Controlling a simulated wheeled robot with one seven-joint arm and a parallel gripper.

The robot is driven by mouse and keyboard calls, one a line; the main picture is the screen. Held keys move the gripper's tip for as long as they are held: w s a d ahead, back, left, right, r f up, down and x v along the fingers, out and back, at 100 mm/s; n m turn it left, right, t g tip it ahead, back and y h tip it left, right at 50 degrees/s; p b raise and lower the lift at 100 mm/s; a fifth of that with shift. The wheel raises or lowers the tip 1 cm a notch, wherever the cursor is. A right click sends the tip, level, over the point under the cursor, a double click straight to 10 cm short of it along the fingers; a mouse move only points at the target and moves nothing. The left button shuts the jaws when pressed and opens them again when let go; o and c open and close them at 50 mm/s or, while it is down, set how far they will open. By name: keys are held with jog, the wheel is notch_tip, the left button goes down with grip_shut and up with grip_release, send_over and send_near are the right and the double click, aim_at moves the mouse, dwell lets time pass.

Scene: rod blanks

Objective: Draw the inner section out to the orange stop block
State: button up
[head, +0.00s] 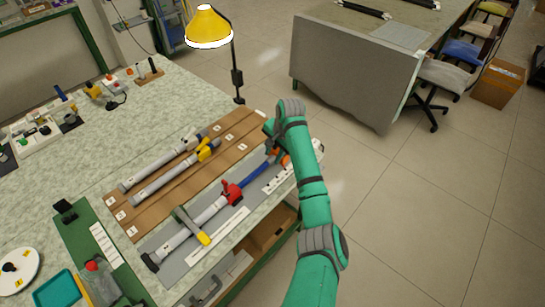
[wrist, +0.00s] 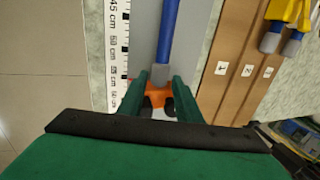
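The telescopic rod lies on a grey mat on the bench. Its pale outer tube (head: 205,215) runs to a red collar (head: 232,192). The blue inner section (head: 256,171) extends beyond the collar, also showing in the wrist view (wrist: 168,35). Its grey end (wrist: 162,74) appears to meet the orange stop block (wrist: 157,90), partly hidden by my fingers; the block also shows in the head view (head: 285,158). My gripper (wrist: 161,82) is over this end, with green fingers apart on either side and small gaps beside the grey end. The head view hides the fingertips.
A printed scale (wrist: 117,45) lies beside the rod. A clamp with a yellow-tipped handle (head: 191,226) crosses the outer tube. Other rods (head: 165,170) lie on a brown numbered board (head: 133,207). A yellow lamp (head: 208,27) stands behind. Open floor lies to the right.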

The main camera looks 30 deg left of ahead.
jog(key=v, duration=0.8)
jog(key=shift+r, duration=0.1)
